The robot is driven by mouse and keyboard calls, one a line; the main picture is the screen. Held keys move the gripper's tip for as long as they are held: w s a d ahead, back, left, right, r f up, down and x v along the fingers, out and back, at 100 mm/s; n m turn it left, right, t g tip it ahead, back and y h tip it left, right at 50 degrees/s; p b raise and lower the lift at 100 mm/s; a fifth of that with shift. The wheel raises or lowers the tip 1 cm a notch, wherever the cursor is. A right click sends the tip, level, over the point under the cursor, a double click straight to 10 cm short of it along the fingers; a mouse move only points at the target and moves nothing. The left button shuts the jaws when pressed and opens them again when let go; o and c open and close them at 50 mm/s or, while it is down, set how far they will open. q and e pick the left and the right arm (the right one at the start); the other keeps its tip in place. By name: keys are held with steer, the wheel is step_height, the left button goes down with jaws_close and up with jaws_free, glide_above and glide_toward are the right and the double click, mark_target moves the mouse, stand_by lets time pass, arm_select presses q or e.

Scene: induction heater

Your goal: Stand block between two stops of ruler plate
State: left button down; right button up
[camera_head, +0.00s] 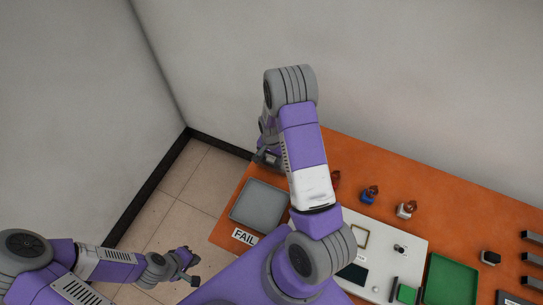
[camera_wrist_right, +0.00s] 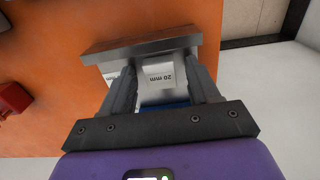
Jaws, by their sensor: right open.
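In the right wrist view, a pale metal piece marked "20 mm" (camera_wrist_right: 160,77) sits between the fingers of my right gripper (camera_wrist_right: 160,80). The fingers are open, one on each side; contact is not clear. A long metal bar or plate (camera_wrist_right: 140,45) lies just beyond the fingertips, across the marked piece. I cannot tell which of these is the block and which belongs to the ruler plate. In the head view my right gripper (camera_head: 268,158) is at the table's far left corner, mostly hidden by my arm. My left gripper (camera_head: 195,271) is open and empty, off the table.
The orange table (camera_head: 345,155) carries a grey tray (camera_head: 258,205) by a FAIL label, a white board (camera_head: 415,248) with small parts, and a green tray (camera_head: 452,280). Small red, blue and white items (camera_head: 370,194) stand behind. Walls are close beyond the far left corner.

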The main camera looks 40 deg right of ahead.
mark_target(271, 158)
steer(key=shift+r, duration=0.15)
steer(key=shift+r, duration=0.35)
step_height(271, 158, up, 11)
steer(key=p, duration=0.1)
steer(key=shift+r, duration=0.2)
